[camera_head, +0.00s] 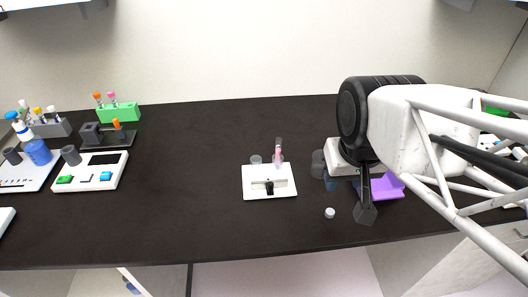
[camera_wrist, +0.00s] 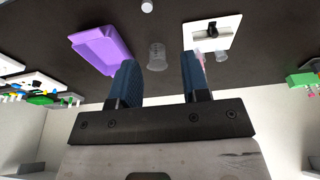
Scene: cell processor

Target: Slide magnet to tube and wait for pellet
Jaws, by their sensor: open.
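A white magnet stand (camera_head: 285,190) sits mid-table, with a black magnet block (camera_head: 269,188) at its front. A clear tube with pink contents (camera_head: 278,155) stands upright at the stand's back. The magnet appears in front of the tube, apart from it. My gripper (camera_head: 348,197) is open and empty, to the right of the stand. In the wrist view the stand (camera_wrist: 228,40) and magnet (camera_wrist: 211,30) lie beyond my right-hand finger. That finger partly hides the tube (camera_wrist: 202,61). Whether a pellet has formed cannot be told.
A clear cup (camera_wrist: 157,52) stands near my fingers, and a purple tray (camera_wrist: 98,45) lies beside it. A small white cap (camera_head: 330,213) lies on the table. A small clear cup (camera_head: 256,160) is by the stand. Racks and devices fill the left; the table left of the stand is clear.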

